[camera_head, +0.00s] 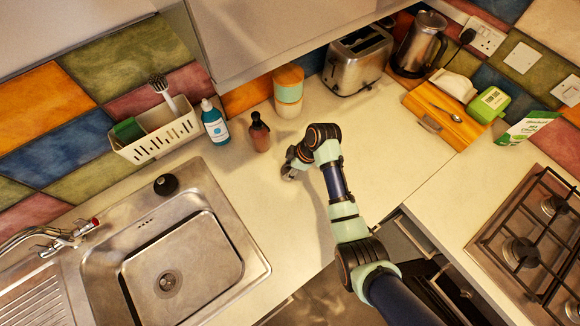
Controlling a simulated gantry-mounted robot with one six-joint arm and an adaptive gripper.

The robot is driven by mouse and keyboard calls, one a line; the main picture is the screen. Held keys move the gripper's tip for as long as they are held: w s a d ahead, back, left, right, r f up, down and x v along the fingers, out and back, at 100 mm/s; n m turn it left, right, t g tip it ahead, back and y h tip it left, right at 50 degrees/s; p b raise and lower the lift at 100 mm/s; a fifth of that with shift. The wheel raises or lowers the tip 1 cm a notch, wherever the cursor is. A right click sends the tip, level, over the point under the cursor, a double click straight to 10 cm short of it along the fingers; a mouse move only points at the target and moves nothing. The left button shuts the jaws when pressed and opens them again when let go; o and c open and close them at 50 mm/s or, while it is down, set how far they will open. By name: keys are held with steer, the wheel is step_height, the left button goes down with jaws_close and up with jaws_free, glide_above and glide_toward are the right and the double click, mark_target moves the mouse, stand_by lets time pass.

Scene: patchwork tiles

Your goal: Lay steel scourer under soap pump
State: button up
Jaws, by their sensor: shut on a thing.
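The soap pump (260,136), a small brown bottle with a dark pump head, stands upright on the counter behind the sink's right side. My gripper (290,172) is low over the counter, to the right of the soap pump and nearer the front, apart from it. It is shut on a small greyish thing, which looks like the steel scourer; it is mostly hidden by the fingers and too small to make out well. No other scourer shows on the counter.
A blue bottle (215,124) stands left of the soap pump, beside a white caddy (160,138). A lidded canister (288,90) and a toaster (358,62) stand behind. The sink (180,262) lies left. Counter around my gripper is clear.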

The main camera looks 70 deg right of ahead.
steer(key=shift+f, duration=0.35)
steer(key=o, duration=0.9)
steer(key=shift+r, duration=0.1)
steer(key=v, duration=1.2)
steer(key=shift+w+a, duration=0.1)
steer(key=shift+w, duration=0.05)
